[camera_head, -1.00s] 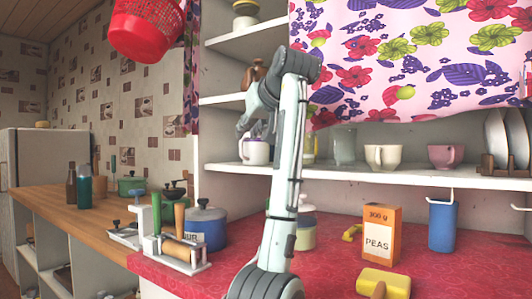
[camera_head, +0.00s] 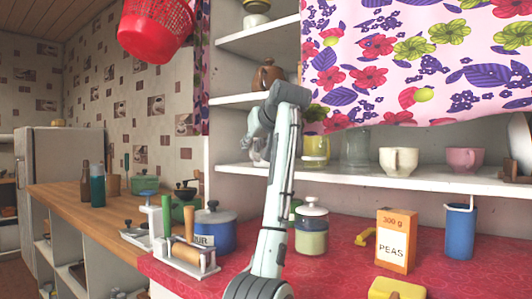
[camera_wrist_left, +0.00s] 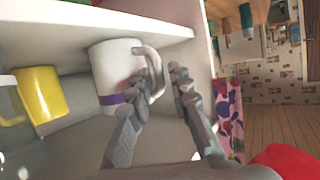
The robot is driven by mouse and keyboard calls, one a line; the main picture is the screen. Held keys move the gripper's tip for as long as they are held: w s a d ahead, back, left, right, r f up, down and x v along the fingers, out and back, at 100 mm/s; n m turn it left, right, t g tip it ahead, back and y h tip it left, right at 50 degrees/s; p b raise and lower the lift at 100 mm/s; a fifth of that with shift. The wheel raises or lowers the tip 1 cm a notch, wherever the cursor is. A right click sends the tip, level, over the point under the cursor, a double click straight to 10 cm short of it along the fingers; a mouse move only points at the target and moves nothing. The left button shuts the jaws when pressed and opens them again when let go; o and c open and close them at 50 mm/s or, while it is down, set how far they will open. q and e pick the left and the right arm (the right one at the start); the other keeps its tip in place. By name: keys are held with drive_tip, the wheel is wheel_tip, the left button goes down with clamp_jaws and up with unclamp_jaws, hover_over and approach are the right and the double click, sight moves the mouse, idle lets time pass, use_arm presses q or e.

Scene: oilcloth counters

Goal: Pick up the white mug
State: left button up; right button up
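The white mug (camera_wrist_left: 113,78) with a purple band stands on the shelf in the left wrist view, its handle towards my left gripper (camera_wrist_left: 167,76). The two fingers are open and apart, one near the handle and the other to the right of it. I cannot tell whether either finger touches the mug. In the head view the mug (camera_head: 257,152) is mostly hidden behind my left arm, and the gripper is hard to make out there. My right gripper is not in view.
A yellow mug (camera_wrist_left: 40,95) stands beside the white one. A glass (camera_head: 355,150), a cream cup (camera_head: 398,160) and a pink cup (camera_head: 464,159) share the shelf (camera_head: 380,180). A brown teapot (camera_head: 266,75) is above; a lidded jar (camera_head: 311,232) is below.

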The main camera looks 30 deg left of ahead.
use_arm(q)
clamp_jaws()
drive_tip(key=shift+r, duration=0.1)
idle(0.3)
